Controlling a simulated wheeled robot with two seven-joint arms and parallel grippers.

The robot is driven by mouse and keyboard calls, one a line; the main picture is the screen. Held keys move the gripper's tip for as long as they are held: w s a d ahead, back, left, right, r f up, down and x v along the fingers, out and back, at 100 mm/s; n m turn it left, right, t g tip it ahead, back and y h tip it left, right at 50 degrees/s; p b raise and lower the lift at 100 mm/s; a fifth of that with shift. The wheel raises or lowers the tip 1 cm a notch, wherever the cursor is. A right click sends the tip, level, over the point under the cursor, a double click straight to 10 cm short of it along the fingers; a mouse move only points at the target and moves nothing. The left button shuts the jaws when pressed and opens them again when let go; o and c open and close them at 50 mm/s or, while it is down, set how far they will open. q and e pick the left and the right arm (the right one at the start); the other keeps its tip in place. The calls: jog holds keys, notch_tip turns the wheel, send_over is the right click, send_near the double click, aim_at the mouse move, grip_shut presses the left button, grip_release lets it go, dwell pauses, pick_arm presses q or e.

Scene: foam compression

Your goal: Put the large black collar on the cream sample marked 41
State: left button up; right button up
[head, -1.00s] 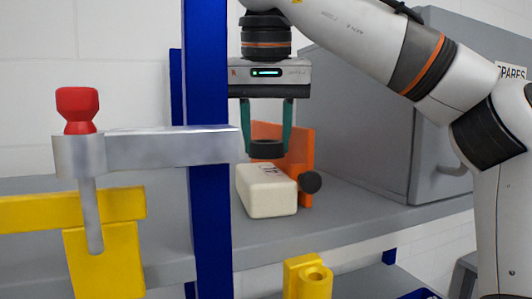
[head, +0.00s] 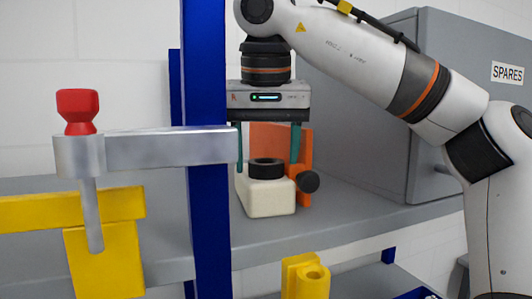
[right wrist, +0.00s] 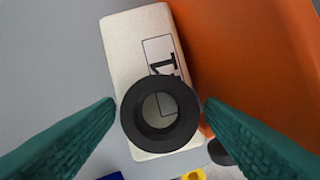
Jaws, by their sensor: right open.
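The cream sample (head: 267,203) is a pale block lying on the grey shelf. In the right wrist view the cream sample (right wrist: 128,48) has a white label, and a "1" shows on it while the rest is partly covered. The black collar (head: 267,174), a thick ring, rests flat on top of the sample. From above, the collar (right wrist: 130,115) sits near one end of the sample and over part of the label. My right gripper (head: 266,160) is open, its green fingers on either side of the collar with gaps. My left gripper is not in view.
An orange bracket (head: 304,148) stands close behind the sample, with a black knob (head: 308,181) at its right. A blue post (head: 208,230) and a clamp with a red knob (head: 77,110) stand in front to the left. A grey SPARES cabinet (head: 385,110) is at right.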

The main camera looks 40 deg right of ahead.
jog(key=v, duration=0.7)
jog(key=shift+r, duration=0.4)
jog(key=shift+a, duration=0.1)
